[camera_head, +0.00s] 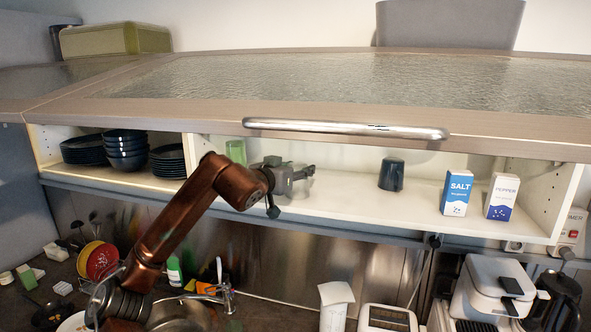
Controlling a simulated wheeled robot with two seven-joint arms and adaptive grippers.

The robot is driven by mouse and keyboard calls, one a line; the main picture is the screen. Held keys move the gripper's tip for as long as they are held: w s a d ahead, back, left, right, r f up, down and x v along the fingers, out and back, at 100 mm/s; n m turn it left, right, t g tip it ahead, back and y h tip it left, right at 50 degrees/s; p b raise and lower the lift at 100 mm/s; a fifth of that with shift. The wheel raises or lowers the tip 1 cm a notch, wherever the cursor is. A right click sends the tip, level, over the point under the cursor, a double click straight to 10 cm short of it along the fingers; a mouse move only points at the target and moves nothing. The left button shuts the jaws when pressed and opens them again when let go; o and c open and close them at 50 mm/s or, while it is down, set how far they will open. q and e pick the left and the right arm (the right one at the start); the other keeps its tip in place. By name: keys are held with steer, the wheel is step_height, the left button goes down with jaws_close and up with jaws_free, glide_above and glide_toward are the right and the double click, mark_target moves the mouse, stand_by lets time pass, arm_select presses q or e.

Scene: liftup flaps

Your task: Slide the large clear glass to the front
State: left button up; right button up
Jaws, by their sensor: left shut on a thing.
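My left gripper (291,190) reaches into the open wall cabinet, one finger up at the right and one down at the front edge of the shelf (345,205). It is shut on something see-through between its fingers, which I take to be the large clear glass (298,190). Only a faint pale shape of it shows against the white shelf, and its outline is hard to make out. My right gripper is not in view.
A green glass (236,151) stands left of the gripper and a dark blue glass (391,174) to its right. Salt (457,193) and pepper (502,197) boxes stand further right. Bowls (126,151) are stacked at left. The raised flap (340,85) hangs above. Shelf between gripper and blue glass is clear.

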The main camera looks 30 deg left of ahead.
arm_select(q)
steer(key=shift+w+d, duration=0.1)
steer(key=shift+d, duration=0.05)
steer(key=o, duration=1.4)
steer(key=s+r, duration=0.1)
steer(key=s, duration=1.1)
steer(key=shift+d+r, duration=0.25)
steer(key=shift+r, duration=0.1)
steer(key=shift+w, duration=0.1)
